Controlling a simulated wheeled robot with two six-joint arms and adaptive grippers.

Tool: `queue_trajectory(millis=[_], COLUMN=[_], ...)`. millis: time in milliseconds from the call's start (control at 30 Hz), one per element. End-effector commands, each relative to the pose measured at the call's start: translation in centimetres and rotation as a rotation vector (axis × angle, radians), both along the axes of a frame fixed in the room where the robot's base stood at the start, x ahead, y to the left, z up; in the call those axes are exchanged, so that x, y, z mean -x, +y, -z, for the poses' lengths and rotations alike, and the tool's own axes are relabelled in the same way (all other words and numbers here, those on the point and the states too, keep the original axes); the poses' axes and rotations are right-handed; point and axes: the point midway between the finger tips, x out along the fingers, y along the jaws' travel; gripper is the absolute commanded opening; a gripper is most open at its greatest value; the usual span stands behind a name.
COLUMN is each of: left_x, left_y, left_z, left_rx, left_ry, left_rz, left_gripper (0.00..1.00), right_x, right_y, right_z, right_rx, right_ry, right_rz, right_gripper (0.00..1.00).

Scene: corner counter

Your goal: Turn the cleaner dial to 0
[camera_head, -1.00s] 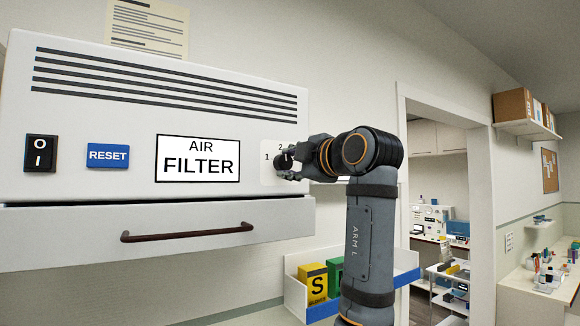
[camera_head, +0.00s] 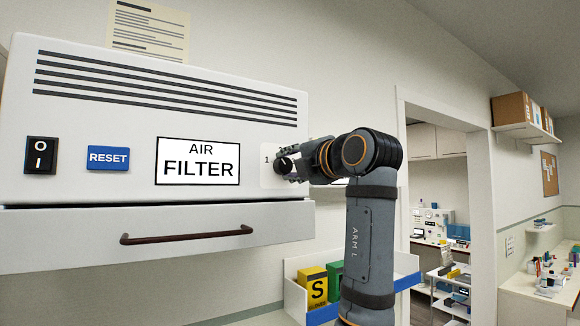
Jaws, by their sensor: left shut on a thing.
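The cleaner is a white wall unit with an AIR FILTER label (camera_head: 198,161). Its small black dial (camera_head: 283,166) sits on a pale plate at the unit's right end. My left gripper (camera_head: 287,168) reaches in from the right and is shut on the dial. The mark 1 shows left of the dial. The gripper hides the plate's other marks and most of the dial, so I cannot tell where its pointer stands. My right gripper is not in view.
A black rocker switch (camera_head: 41,155) and a blue RESET button (camera_head: 108,158) are left of the label. A drawer with a brown handle (camera_head: 187,234) is below. A bin with yellow (camera_head: 313,288) and green boxes stands under the unit's right end.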

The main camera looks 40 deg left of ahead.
Motion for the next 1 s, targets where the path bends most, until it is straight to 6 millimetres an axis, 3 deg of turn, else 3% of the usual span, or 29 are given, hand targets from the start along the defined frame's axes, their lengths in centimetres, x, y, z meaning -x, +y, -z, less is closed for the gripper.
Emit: queue_trajectory(millis=[433,467,600,867,1000], left_x=[-0.1,-0.1,-0.1,0.0,0.2], left_y=[0.0,0.0,0.0,0.0,-1.1], left_z=[0.5,0.5,0.4,0.2,0.2], left_rx=[0.012,0.012,0.010,0.007,0.007], left_ry=[-0.002,-0.002,-0.002,-0.004,-0.005], left_rz=[-0.001,-0.001,-0.001,-0.001,0.004], left_gripper=[0.04,0.39,0.58,0.59,0.59], right_x=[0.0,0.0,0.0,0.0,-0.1], right_y=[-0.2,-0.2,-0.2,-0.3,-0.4], right_z=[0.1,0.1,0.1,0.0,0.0], right_rx=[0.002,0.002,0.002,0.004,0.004], right_ry=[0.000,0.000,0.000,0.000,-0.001], right_rz=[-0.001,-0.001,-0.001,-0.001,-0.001], right_gripper=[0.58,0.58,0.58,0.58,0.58])
